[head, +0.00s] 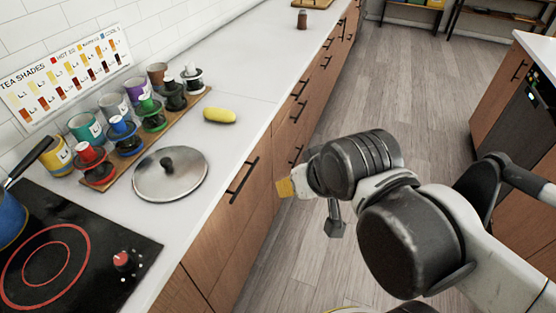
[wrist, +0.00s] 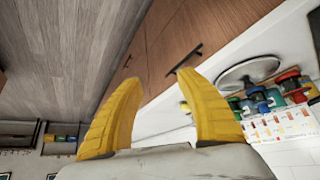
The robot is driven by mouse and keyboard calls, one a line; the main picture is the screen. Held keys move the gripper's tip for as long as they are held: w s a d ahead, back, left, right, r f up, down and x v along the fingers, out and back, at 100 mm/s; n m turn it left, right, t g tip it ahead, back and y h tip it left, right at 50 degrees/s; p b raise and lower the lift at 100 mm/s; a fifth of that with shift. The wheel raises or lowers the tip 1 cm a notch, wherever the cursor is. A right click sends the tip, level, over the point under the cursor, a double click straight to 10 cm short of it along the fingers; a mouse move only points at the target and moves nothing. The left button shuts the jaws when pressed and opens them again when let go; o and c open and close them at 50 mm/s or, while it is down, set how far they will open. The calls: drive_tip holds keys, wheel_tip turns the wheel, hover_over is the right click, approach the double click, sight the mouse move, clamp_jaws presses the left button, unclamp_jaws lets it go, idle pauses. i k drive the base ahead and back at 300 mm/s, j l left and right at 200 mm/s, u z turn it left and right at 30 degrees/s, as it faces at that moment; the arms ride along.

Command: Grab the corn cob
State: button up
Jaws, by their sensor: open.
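A small yellow patch beside the right finger there may be the cob, mostly hidden by that finger.
A metal pot lid (head: 170,173) lies near the cob. A wooden board (head: 150,140) with several colored cups and holders runs along the wall. A black cooktop (head: 70,250) with a blue pot (head: 10,215) is at lower left.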

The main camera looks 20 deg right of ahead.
sight(214, 114)
drive_tip(key=i+l+u, duration=0.15)
drive_tip(key=u, duration=0.25)
drive_tip(key=l+u, duration=0.4)
drive_tip(key=i+l+u, duration=0.1)
drive_tip(key=l+u, duration=0.55)
drive_tip(key=u, duration=0.2)
drive_tip(key=l+u, duration=0.4)
drive_tip(key=k+j, duration=0.05)
